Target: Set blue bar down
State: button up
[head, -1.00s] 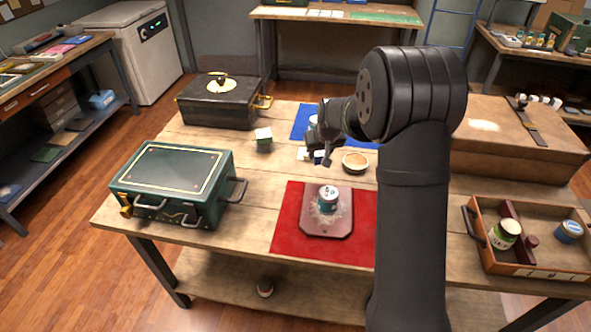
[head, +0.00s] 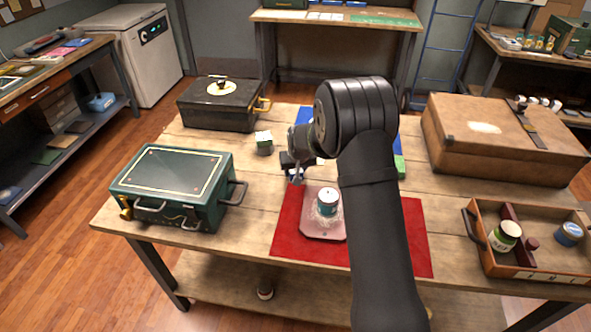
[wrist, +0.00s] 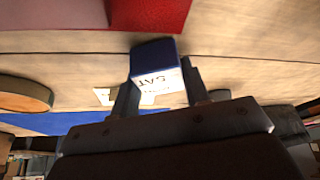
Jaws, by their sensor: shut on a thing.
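My gripper (head: 296,172) is over the table, just behind the back left part of the red mat (head: 282,235). In the wrist view my gripper (wrist: 160,88) is shut on the blue bar (wrist: 153,50), which has a white face with dark lettering. The bar sits between the two fingers and sticks out past them toward the red mat. The wrist view shows bare wood around it; I cannot tell whether the bar touches the table. In the head view the bar is small and mostly hidden by my gripper.
A teal-labelled can (head: 327,202) stands on a pinkish plate on the red mat. A small green-and-white block (head: 264,143) is left of my gripper. A green case (head: 172,185) and black case (head: 222,108) stand left. A round tan piece (wrist: 22,95) shows in the wrist view.

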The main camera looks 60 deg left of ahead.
jog(key=shift+f, duration=0.1)
jog(key=o, duration=1)
jog(key=shift+c, duration=0.2)
jog(key=v, duration=1.2)
jog(key=x, duration=1.2)
jog(key=shift+r, duration=1.1)
